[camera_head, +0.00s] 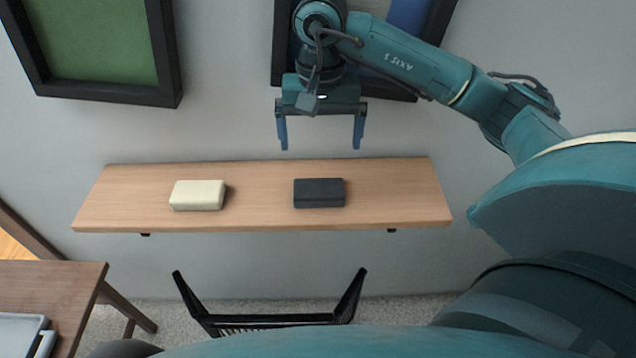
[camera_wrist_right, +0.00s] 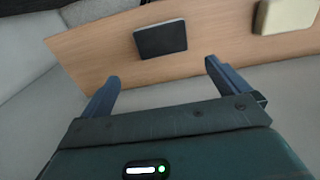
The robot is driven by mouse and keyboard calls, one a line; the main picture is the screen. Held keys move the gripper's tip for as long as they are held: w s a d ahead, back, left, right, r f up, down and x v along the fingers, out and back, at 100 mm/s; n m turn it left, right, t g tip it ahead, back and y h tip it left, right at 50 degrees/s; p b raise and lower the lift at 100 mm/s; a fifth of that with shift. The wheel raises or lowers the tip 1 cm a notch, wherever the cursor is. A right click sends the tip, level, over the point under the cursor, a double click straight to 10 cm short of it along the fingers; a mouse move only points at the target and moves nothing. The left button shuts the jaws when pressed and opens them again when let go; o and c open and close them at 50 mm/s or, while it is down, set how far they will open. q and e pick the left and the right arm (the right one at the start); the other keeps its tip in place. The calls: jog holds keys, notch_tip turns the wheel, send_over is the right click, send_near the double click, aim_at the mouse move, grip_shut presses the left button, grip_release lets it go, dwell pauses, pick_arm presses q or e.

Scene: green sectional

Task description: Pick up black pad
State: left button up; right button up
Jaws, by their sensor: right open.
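The black pad (camera_head: 319,193) is a dark rectangular block lying flat on a wooden wall shelf (camera_head: 258,190), right of the shelf's middle. It also shows in the right wrist view (camera_wrist_right: 160,39), ahead of the fingers. My right gripper (camera_head: 320,142) is open and empty, its two blue fingers spread wide. In the head view it appears just above the shelf's far edge, in line with the pad and apart from it. In the right wrist view the fingers (camera_wrist_right: 163,75) do not touch the pad. My left gripper is not in view.
A cream block (camera_head: 198,195) lies on the shelf left of the pad. Dark-framed pictures (camera_head: 95,45) hang on the wall behind. A brown table (camera_head: 50,290) with a grey tray (camera_head: 22,335) stands at lower left. A black rack-like object (camera_head: 270,320) is below the shelf.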

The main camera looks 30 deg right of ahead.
aim_at(319, 188)
jog(key=f, duration=0.8)
jog(key=f+p, duration=0.1)
jog(key=f, duration=0.3)
jog(key=shift+s+a+f, duration=0.15)
jog(key=shift+a, duration=0.15)
jog(key=c, duration=0.7)
notch_tip(319, 188, up, 10)
jog(key=shift+b, duration=0.3)
